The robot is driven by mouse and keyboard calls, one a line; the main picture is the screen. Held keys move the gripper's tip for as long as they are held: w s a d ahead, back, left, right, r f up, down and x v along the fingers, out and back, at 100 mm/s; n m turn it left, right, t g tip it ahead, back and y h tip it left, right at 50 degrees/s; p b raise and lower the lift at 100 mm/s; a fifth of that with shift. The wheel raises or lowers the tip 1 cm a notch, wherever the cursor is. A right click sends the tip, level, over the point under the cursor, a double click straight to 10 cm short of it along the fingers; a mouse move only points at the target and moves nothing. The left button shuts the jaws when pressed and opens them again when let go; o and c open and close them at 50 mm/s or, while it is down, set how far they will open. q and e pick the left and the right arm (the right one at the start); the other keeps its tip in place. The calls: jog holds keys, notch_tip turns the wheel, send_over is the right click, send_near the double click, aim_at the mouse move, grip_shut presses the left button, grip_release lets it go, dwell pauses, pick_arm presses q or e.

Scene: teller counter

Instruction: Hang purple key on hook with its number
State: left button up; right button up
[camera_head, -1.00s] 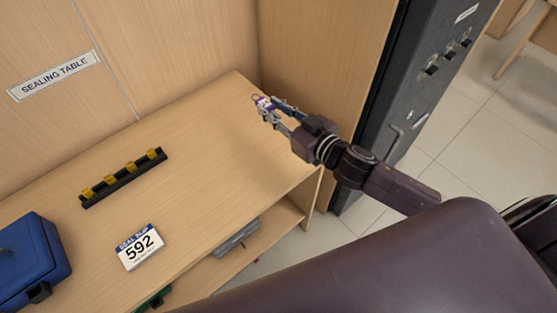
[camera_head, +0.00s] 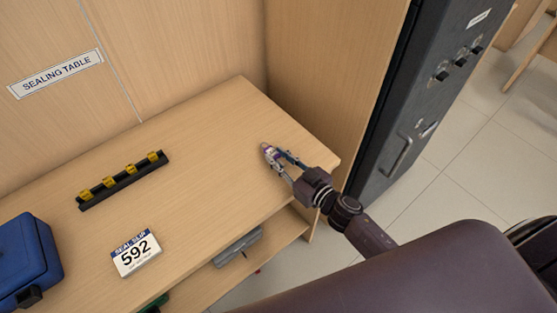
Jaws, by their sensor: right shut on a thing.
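The purple key (camera_head: 268,149) is small and partly hidden by the fingers; its number cannot be read. My right gripper (camera_head: 274,157) is shut on it, over the right part of the wooden table top. I cannot tell whether the key touches the wood. No numbered hook can be made out in this view. My left gripper is not in view.
The table (camera_head: 205,150) holds a black rail with several yellow pieces (camera_head: 125,180), a "SEAL SLIP 592" card (camera_head: 136,254) and a blue case (camera_head: 22,258). A grey object (camera_head: 238,246) lies on the shelf below. A dark cabinet (camera_head: 425,100) stands at the right.

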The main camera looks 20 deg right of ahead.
jog(key=shift+f, duration=0.3)
jog(key=shift+f, duration=0.15)
jog(key=shift+f, duration=0.15)
jog(key=o, duration=1)
